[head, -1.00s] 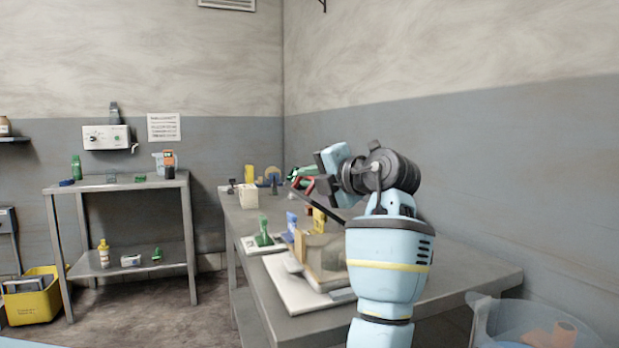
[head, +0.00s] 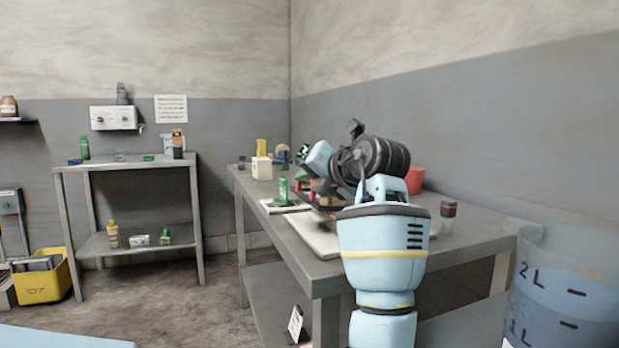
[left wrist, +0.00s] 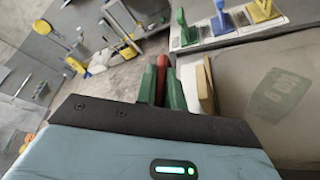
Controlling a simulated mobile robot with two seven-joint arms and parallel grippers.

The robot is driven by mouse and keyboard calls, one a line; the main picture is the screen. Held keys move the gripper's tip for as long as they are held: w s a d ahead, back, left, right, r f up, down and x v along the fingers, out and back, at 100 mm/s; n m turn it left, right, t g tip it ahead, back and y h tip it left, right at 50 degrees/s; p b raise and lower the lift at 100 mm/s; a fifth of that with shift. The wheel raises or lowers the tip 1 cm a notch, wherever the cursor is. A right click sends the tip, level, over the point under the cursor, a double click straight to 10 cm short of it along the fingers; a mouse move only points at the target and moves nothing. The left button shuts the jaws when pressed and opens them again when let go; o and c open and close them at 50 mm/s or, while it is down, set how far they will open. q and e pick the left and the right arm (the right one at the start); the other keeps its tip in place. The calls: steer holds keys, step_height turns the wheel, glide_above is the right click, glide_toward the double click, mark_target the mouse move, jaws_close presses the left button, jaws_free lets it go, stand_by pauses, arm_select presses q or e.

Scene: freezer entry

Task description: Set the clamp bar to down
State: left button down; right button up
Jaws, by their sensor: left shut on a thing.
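My left gripper (head: 308,187) is low over the steel table, beside the white board (head: 308,236). In the left wrist view its green fingers (left wrist: 162,88) are shut on a narrow red handle (left wrist: 161,62), seemingly the clamp bar's grip. A wooden strip (left wrist: 207,88) stands just right of the fingers. Beside it is a large grey-beige block (left wrist: 290,85) with a green mark. The rest of the bar and its pivot are hidden by my gripper and arm, so its exact angle cannot be told. My right gripper is not in view.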

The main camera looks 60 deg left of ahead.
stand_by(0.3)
arm_select(q)
steer(key=c, duration=1.5)
jaws_free()
steer(key=p+v, duration=0.1)
steer(key=v, duration=0.6)
steer(key=shift+d, duration=0.4)
steer(key=shift+r, duration=0.1)
